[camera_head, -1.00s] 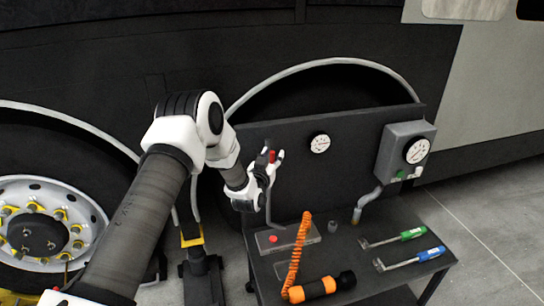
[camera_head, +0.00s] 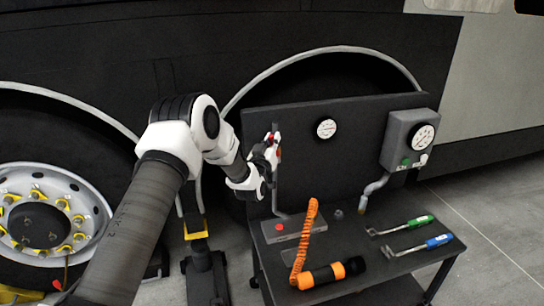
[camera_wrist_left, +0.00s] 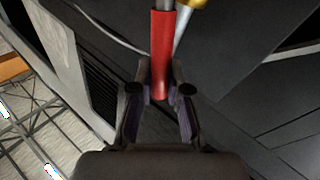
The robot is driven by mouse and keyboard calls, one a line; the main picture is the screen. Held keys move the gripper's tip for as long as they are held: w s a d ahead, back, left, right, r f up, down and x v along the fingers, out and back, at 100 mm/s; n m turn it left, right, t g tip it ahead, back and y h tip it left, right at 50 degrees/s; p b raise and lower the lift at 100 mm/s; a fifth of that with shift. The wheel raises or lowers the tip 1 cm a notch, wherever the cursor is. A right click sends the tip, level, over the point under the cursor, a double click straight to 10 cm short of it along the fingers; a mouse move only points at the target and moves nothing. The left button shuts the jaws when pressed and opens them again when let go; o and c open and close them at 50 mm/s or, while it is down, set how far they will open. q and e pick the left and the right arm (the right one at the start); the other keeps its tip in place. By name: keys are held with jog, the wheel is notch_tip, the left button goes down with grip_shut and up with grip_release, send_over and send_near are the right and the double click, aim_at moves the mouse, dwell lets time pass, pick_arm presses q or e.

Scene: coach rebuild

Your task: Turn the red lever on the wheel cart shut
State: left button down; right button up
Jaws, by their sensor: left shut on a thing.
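The red lever (camera_wrist_left: 161,45) is a red sleeve that runs down between the fingers of my left gripper (camera_wrist_left: 158,90) in the left wrist view. The left gripper is shut on it. In the head view, the left gripper (camera_head: 272,150) is at the left part of the wheel cart's dark upright panel (camera_head: 335,165), beside a grey vertical pipe (camera_head: 276,185). My right gripper is not in view.
The cart top holds an orange coiled cord (camera_head: 305,240), an orange-black torch (camera_head: 325,275), and green (camera_head: 405,225) and blue (camera_head: 418,247) handled tools. A gauge (camera_head: 326,128) and a grey box (camera_head: 397,140) are on the panel. A coach wheel (camera_head: 45,215) stands at left.

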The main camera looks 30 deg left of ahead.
pick_arm(q)
jog(key=s+a+f+n+g+y+b, duration=0.1)
jog(key=f+n+y+b, duration=0.3)
jog(key=n+b, duration=0.7)
jog(key=s+a+f+n+g+y+b, duration=0.2)
jog(key=n+y+b, duration=0.7)
jog(key=b, duration=0.6)
jog(key=shift+s+a+f+n, duration=0.6)
jog(key=shift+s+f+n, duration=0.4)
jog(key=shift+f, duration=0.45)
jog(key=c, duration=1.1)
grip_release()
jog(key=shift+w, duration=0.1)
jog(key=shift+d, duration=0.1)
jog(key=v, duration=1.2)
